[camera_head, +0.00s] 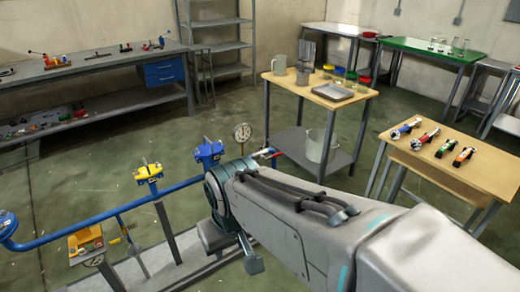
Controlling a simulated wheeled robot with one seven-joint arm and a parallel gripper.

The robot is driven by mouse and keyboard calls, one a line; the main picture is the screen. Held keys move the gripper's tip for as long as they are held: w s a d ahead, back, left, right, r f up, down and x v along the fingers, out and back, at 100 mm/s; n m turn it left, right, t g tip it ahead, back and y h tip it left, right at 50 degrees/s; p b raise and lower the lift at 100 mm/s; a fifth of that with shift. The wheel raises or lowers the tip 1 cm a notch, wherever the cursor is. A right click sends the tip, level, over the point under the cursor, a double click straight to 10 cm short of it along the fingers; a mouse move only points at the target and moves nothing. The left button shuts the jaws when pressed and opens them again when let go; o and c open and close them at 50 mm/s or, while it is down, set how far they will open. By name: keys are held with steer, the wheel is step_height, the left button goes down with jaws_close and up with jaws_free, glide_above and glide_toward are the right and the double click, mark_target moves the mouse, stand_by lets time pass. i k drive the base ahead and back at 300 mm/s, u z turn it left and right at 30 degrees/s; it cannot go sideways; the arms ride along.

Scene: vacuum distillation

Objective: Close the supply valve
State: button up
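A blue pipe (95,226) runs along a low grey frame in the lower left. A valve with a yellow body (149,172) stands on it, and a blue valve (208,150) stands farther right. A red and blue part (265,153) shows just beyond my arm; its lower portion is hidden. I cannot tell which of these is the supply valve. My arm reaches in from the lower right and covers the right end of the pipe. The end of my arm (222,236) hangs beside the frame; my gripper's fingers cannot be made out clearly.
A round gauge (242,132) stands behind the blue valve. A wooden table (330,103) with vessels stands behind, and another (455,178) with several tools stands at right. Open floor lies between the pipe and the back bench.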

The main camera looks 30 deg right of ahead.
mark_target(278, 154)
steer(key=z, duration=0.45)
steer(key=k, duration=0.55)
steer(key=z, duration=0.8)
steer(key=i, duration=0.95)
steer(key=u, duration=0.4)
